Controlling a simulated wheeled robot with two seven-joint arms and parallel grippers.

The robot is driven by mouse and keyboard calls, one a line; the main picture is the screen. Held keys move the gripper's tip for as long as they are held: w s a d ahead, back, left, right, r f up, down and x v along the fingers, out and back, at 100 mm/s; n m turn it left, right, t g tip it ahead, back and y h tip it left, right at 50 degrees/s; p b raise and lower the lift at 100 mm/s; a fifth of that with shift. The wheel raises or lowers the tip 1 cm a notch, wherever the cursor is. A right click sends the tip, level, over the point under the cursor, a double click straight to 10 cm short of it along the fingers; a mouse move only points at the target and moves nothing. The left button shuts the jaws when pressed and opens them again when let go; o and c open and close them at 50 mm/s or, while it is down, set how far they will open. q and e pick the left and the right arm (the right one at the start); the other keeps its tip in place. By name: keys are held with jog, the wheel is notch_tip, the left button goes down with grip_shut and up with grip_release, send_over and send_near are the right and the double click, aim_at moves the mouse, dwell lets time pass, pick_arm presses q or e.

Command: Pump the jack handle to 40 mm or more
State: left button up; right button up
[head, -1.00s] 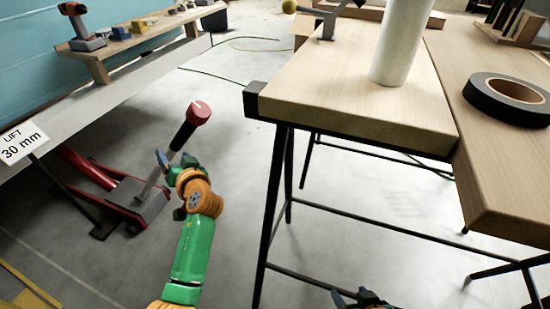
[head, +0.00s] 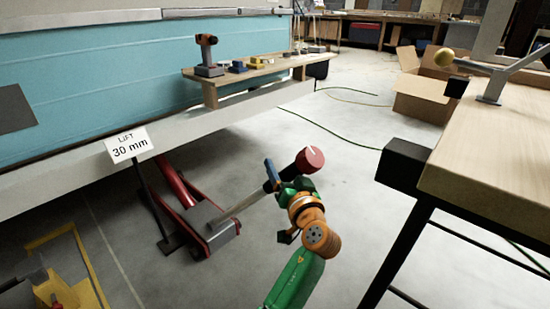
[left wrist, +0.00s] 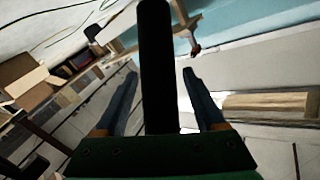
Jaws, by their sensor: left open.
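The red floor jack (head: 178,190) stands on the floor under the camper's lower edge. Its grey handle (head: 238,207) slants up to the right, with a dark grip and a red knob (head: 309,159) at the end. My left gripper (head: 275,183) is at the upper handle, just below the knob. In the left wrist view the dark handle grip (left wrist: 156,70) runs between the two open blue fingers, with gaps on both sides. My right gripper is out of view.
A wooden workbench (head: 500,165) with a dark front corner stands at the right. A wooden shelf (head: 250,75) with a drill and small blocks is on the camper's side. A yellow frame (head: 75,265) lies at the lower left.

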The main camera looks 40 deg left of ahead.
pick_arm(q)
jog(key=shift+w+a, duration=0.2)
jog(key=shift+a, duration=0.05)
jog(key=shift+s+d+r, duration=0.15)
jog(key=shift+d, duration=0.15)
jog(key=shift+c, duration=0.2)
grip_shut()
dwell(0.8)
